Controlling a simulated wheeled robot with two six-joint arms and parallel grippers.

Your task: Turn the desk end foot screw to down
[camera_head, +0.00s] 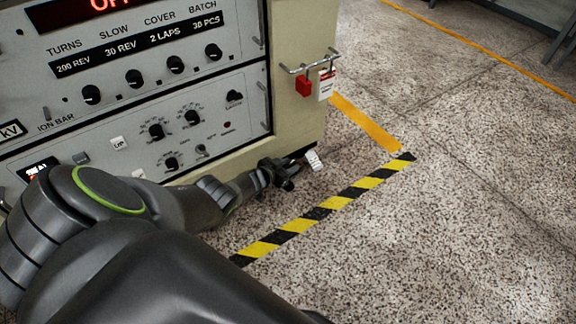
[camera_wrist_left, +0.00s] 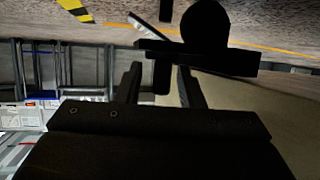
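My left gripper (camera_head: 283,174) is low at the cabinet's bottom right corner, just above the floor. In the left wrist view its two dark fingers (camera_wrist_left: 160,88) stand apart. A narrow dark piece (camera_wrist_left: 162,76) shows between them with gaps on both sides. Beyond the fingertips are a dark flat bar and a round black disc (camera_wrist_left: 205,24), which look like the foot screw, but they are in silhouette. Its up or down setting cannot be read. In the head view the gripper mostly hides this spot. A small white tag (camera_head: 314,160) hangs there. My right gripper is out of view.
The cabinet (camera_head: 297,124) with knobs and a display fills the upper left. A rail with a red padlock (camera_head: 304,86) and a tag sticks out from its side. Black and yellow tape (camera_head: 336,203) crosses the speckled floor. The floor to the right is clear.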

